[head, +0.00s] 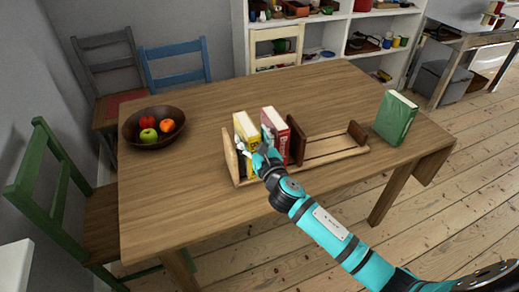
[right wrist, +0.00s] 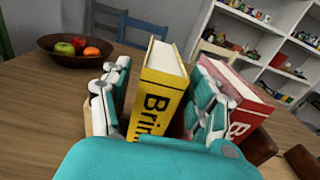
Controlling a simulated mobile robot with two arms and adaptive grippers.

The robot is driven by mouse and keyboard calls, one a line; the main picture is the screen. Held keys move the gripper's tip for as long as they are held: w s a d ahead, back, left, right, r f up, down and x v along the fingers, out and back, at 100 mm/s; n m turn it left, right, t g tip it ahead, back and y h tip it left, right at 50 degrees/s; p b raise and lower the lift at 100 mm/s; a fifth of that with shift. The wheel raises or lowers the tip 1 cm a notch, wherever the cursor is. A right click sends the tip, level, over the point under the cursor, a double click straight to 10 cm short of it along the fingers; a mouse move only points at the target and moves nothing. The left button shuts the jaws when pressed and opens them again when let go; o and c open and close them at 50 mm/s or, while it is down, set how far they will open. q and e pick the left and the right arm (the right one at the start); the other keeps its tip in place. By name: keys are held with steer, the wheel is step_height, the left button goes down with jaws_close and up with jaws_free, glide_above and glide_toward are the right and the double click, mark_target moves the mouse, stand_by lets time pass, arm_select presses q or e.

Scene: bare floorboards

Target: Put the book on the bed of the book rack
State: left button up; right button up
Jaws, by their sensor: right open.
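The wooden book rack (head: 335,150) stands on the table, with its bare bed at the right, between a dark brown divider (head: 297,141) and the right end piece. A yellow book (head: 247,127) and a red book (head: 275,128) stand upright at the rack's left end. A green book (head: 395,117) stands upright on the table, right of the rack. My right gripper (head: 254,158) is open at the yellow book. In the right wrist view its fingers lie on either side of the yellow book (right wrist: 165,80), the right finger in front of the red book (right wrist: 238,95).
A brown bowl (head: 133,132) with several fruits is at the table's left. Green (head: 50,205), blue (head: 175,66) and grey chairs stand around the table (head: 200,205). White shelves (head: 340,33) are behind. The tabletop in front of the rack is clear.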

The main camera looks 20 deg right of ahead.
steer(key=s, duration=0.7)
steer(key=shift+s+d, duration=0.1)
steer(key=shift+s, duration=0.05)
